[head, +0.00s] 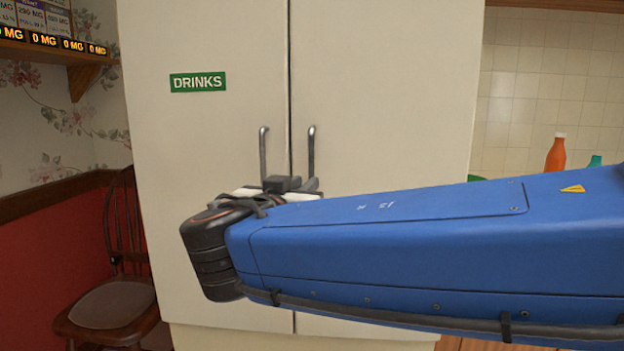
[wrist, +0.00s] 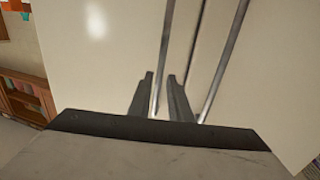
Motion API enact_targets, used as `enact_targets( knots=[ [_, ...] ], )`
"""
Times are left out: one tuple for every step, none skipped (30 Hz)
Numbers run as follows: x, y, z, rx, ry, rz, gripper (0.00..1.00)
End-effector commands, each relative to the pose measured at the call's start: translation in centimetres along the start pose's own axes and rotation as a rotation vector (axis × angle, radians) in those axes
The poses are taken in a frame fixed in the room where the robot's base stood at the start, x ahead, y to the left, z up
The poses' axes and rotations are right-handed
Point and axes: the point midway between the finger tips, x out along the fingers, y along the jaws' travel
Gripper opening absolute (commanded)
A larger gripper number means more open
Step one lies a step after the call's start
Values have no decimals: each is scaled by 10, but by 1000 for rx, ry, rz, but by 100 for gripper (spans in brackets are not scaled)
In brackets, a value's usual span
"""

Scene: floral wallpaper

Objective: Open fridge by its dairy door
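The cream fridge (head: 385,90) has two tall doors that meet at a middle seam, both shut. The left door carries a green DRINKS sign (head: 198,82). No sign shows on the visible part of the right door; my arm covers its lower part. The left bar handle (head: 263,150) and right bar handle (head: 311,150) flank the seam. My gripper (head: 290,185) is at their lower ends, partly hidden by my wrist. In the wrist view my gripper (wrist: 160,95) has its fingers apart, with the left-hand bar (wrist: 165,45) seen between them. I cannot tell whether they touch it.
A wooden chair (head: 112,300) stands left of the fridge, below a wall shelf (head: 60,52). An orange bottle (head: 555,155) stands at the right behind my blue arm. The wrist view shows a brown bookcase (wrist: 25,100) at the left.

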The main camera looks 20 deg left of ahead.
Motion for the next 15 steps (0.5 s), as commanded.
enact_targets(
  knots=[
    [9, 1, 0, 0, 0, 3, 18],
    [14, 1, 0, 0, 1, 4, 18],
    [20, 1, 0, 0, 1, 3, 18],
    [24, 1, 0, 0, 1, 3, 18],
    [28, 1, 0, 0, 1, 3, 18],
    [34, 1, 0, 0, 1, 3, 18],
    [37, 1, 0, 0, 0, 2, 18],
    [40, 0, 0, 0, 0, 2, 18],
    [44, 0, 0, 0, 0, 2, 18],
    [47, 0, 0, 0, 0, 2, 18],
    [49, 0, 0, 0, 0, 2, 18],
    [51, 0, 0, 0, 0, 2, 18],
    [53, 0, 0, 0, 0, 1, 18],
    [54, 0, 0, 0, 0, 1, 18],
    [55, 0, 0, 0, 0, 0, 18]
  ],
)
